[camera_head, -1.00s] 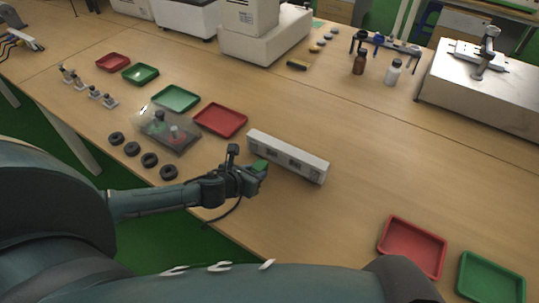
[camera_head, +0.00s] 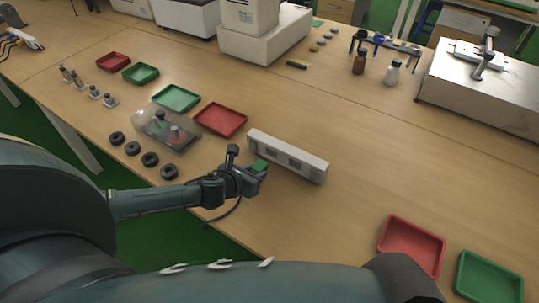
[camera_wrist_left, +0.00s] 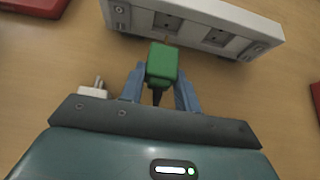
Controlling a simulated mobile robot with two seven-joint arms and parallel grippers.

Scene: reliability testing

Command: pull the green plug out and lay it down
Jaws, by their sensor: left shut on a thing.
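The green plug (camera_head: 260,165) is between the fingers of my left gripper (camera_head: 262,170), at the near side of the white socket strip (camera_head: 288,156). In the left wrist view the blue fingers (camera_wrist_left: 160,92) are shut on the green plug (camera_wrist_left: 162,63), with its dark cord end toward the gripper. The plug's far end meets the near edge of the strip (camera_wrist_left: 205,30) in the picture; I cannot tell whether its pins are in a socket. My right gripper is not in view.
A white piece with metal prongs (camera_wrist_left: 93,91) lies left of the fingers. A red tray (camera_head: 220,119) and a clear-covered box (camera_head: 165,131) are left of the strip. Red (camera_head: 411,247) and green (camera_head: 490,278) trays are at the right front. The table right of the strip is clear.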

